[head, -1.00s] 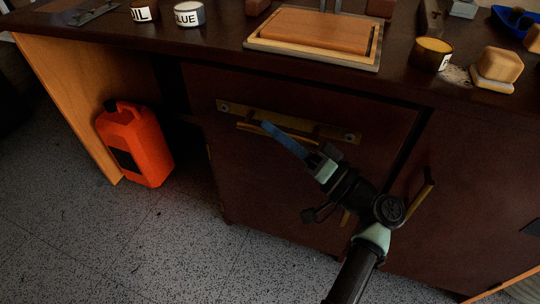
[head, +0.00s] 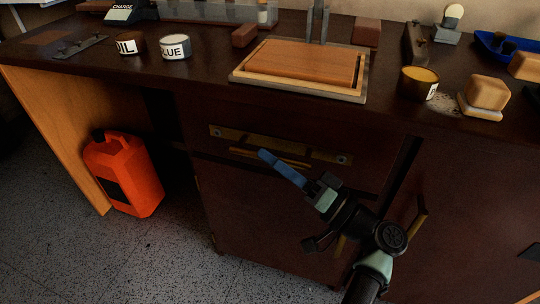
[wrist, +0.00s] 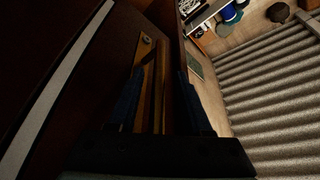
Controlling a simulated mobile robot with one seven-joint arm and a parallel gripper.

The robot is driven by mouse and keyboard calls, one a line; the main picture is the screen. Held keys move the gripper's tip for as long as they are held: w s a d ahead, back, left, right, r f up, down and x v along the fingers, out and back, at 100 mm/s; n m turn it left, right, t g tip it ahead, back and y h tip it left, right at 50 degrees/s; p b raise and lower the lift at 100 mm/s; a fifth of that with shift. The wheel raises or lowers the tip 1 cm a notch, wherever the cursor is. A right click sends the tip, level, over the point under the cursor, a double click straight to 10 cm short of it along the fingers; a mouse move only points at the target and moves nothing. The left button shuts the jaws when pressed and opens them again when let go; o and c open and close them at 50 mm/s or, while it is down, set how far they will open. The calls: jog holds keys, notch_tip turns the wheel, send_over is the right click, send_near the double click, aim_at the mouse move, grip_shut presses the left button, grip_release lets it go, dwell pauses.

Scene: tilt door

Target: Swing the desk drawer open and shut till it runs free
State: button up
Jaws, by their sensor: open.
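The desk drawer (head: 300,118) has a dark red-brown front under the desktop. It looks shut or nearly so; a small gap is hard to tell. Its brass handle (head: 318,151) is a long plate with a bar, and it also shows in the wrist view (wrist: 149,90). My gripper (head: 268,158) has blue fingers and reaches the handle from the lower right. In the wrist view my gripper (wrist: 158,100) is open, its fingers on either side of the brass bar. I cannot tell whether they touch it.
The desktop (head: 210,50) holds a wooden board (head: 300,62), cans (head: 175,46), an amber jar (head: 418,84) and a tan block (head: 487,92). A cupboard door with a brass handle (head: 418,212) is at right. An orange jerrycan (head: 124,172) stands on the floor at left.

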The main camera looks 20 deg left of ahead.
jog(key=p+v, duration=0.1)
jog(key=v, duration=1)
jog(key=shift+d+p, duration=0.35)
jog(key=shift+s, duration=0.1)
